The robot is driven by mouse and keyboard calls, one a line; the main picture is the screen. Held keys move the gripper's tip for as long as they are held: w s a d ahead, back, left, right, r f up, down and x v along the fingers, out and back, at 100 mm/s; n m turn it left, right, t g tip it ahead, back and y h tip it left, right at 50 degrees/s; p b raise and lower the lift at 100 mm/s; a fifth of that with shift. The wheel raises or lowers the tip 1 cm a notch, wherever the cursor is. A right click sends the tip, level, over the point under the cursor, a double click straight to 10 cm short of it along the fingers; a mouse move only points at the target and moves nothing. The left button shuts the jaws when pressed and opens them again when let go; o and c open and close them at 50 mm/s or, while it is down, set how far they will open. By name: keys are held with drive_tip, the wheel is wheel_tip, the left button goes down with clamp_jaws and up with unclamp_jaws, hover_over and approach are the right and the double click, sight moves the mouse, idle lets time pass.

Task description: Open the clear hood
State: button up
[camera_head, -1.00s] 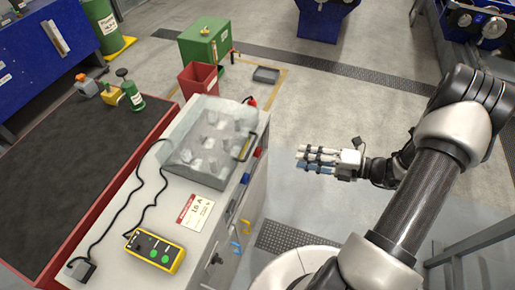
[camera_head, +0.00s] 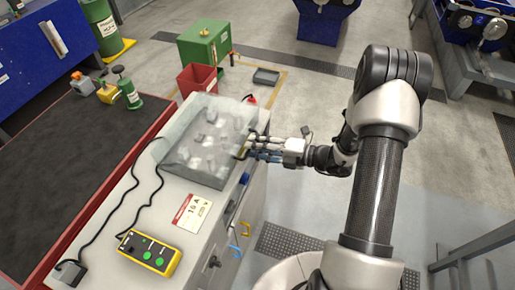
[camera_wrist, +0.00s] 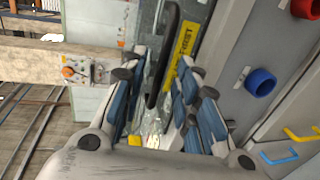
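The clear hood (camera_head: 210,130) is down over several pale grey parts on the white cabinet. Its dark bar handle (camera_wrist: 165,50) is on the side facing my gripper, beside a yellow label (camera_wrist: 184,52). My gripper (camera_head: 254,147) is at the hood's right side, close to the handle. In the wrist view my gripper (camera_wrist: 160,88) is open, with blue-padded fingers on both sides of the handle's lower end. I cannot tell whether any finger touches it. In the head view the fingertips partly hide the handle.
A yellow control box (camera_head: 149,253) with green buttons, its black cable and a label card (camera_head: 192,211) lie on the cabinet top (camera_head: 130,205). A red bin (camera_head: 198,79) and green box (camera_head: 205,43) stand behind. Blue (camera_wrist: 260,81) and red (camera_wrist: 305,8) rings project from the cabinet front.

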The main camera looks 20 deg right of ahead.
drive_tip(key=shift+c, duration=0.4)
clamp_jaws()
idle(0.4)
